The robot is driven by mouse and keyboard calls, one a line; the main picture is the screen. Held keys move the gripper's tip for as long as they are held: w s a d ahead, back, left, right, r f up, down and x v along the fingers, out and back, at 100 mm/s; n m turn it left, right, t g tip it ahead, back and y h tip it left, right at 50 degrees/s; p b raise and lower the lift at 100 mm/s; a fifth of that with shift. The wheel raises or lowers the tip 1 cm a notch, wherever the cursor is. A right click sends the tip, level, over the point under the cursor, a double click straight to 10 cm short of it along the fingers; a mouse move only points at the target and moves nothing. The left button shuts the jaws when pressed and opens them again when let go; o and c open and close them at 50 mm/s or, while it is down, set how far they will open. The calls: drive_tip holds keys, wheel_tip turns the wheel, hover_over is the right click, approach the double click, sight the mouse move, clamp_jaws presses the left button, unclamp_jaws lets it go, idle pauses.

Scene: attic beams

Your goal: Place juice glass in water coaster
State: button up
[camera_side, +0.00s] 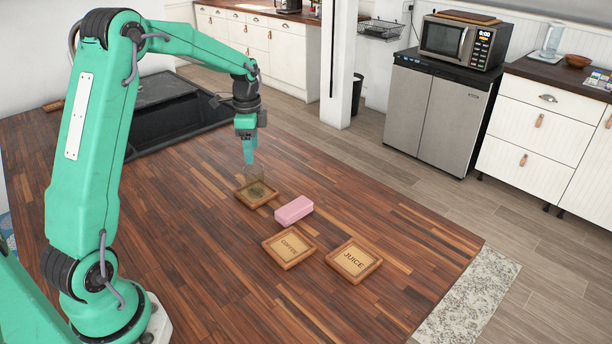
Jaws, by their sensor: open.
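A clear, see-through glass (254,181) stands upright on a wood-framed coaster (271,198). Its outline is faint, and I cannot tell its contents. Any word on this coaster is hidden or too small to read, so I cannot confirm it is the water coaster. My gripper (250,161) points down directly over the glass, with its fingertips at about rim height. It is open; I cannot tell whether a fingertip touches the glass.
A pink block (294,209) lies just right of the glass's coaster. Empty coasters marked COFFEE (289,261) and JUICE (353,270) lie nearer the camera. A dark sink (180,118) is behind my arm. The wooden counter (400,225) is clear on the right.

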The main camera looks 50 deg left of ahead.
drive_tip(key=s+d+r+n+t, duration=0.3)
drive_tip(key=s+d+r+n, duration=0.1)
drive_tip(key=s+d+r, duration=0.6)
drive_tip(key=s+d+r+n+t, duration=0.1)
drive_tip(key=s+d+n+t, duration=0.1)
drive_tip(key=s+d+n, duration=0.3)
drive_tip(key=shift+s+d+r+t, duration=0.3)
drive_tip(key=shift+s+d, duration=1.7)
drive_tip(key=shift+s, duration=1.8)
